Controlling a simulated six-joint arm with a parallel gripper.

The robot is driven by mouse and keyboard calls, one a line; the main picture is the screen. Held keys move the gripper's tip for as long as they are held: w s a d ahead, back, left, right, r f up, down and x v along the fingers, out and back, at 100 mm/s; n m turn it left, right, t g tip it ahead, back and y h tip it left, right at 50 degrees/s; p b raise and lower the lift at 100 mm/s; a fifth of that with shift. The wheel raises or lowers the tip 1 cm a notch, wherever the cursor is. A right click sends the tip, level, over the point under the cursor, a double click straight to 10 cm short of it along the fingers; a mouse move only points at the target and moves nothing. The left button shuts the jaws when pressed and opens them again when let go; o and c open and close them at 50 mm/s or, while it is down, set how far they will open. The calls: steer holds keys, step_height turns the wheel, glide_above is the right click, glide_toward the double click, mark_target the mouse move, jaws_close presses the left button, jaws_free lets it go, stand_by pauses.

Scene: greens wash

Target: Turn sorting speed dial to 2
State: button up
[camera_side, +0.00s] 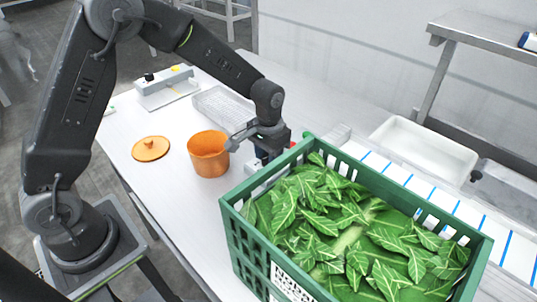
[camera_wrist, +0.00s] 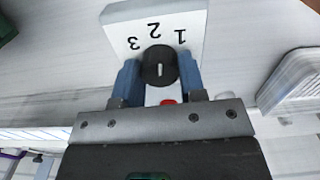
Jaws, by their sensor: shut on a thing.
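The speed dial is a black round knob (camera_wrist: 153,58) on a white panel (camera_wrist: 118,38) in the wrist view. The panel's numbers 1, 2 and 3 appear upside down, with 2 in the middle. The knob's short white mark stands nearly upright in the picture, roughly in line with the 2. My gripper (camera_wrist: 160,76) is shut on the knob, one blue finger on each side. In the side view my gripper (camera_side: 270,155) points down behind the green crate, and the knob is hidden there.
A green crate (camera_side: 355,172) of leafy greens stands close in front of my gripper. An orange pot (camera_side: 208,157) and orange lid (camera_side: 150,149) are to the left. A white tray (camera_side: 425,145) lies right. A red part (camera_wrist: 168,102) shows below the knob.

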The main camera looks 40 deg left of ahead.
steer(key=shift+n, duration=0.8)
steer(key=o, duration=0.9)
steer(key=shift+r, duration=0.1)
step_height(320, 180, up, 14)
steer(key=shift+f, duration=0.15)
